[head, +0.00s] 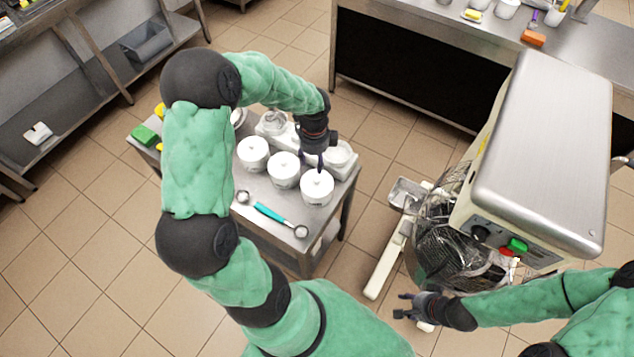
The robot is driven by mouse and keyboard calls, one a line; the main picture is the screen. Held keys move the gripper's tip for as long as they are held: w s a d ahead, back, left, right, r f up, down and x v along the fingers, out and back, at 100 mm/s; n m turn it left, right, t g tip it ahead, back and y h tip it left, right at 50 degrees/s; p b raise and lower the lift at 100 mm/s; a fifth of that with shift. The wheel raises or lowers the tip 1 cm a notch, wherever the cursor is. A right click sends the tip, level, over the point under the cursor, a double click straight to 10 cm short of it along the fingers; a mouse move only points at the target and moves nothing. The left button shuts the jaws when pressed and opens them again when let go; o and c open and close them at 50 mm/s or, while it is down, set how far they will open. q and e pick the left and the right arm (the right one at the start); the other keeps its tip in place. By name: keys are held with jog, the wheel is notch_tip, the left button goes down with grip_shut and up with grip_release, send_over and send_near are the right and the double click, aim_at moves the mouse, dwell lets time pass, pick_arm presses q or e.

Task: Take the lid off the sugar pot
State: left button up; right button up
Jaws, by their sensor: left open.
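Three white lidded pots stand in a slanting row on a small steel table (290,240): a left pot (253,154), a middle pot (284,170) and a right pot (317,187). No readable label shows which one is the sugar pot. Each has its lid on, with a small knob on top. My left gripper (320,164) points down just above the right pot's knob, open; whether it touches the knob I cannot tell. My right gripper (400,306) is open and empty, away from the table, in front of the mixer.
A turquoise-handled scoop (270,213) lies in front of the pots. A white scale-like device (340,157) stands behind them. A green sponge (144,135) lies at the left corner. A large mixer (540,150) stands at the right. Bare tabletop shows near the front edge.

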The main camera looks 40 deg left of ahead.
pick_arm(q)
send_over(317, 179)
jog(key=f, duration=0.4)
jog(key=shift+a+f+b, duration=0.35)
jog(key=shift+a+f, duration=0.05)
jog(key=f, duration=0.4)
jog(key=shift+d+f+b, duration=0.15)
jog(key=shift+d+b, duration=0.25)
jog(key=shift+w+f, duration=0.1)
jog(key=shift+f, duration=0.45)
jog(key=c, duration=0.9)
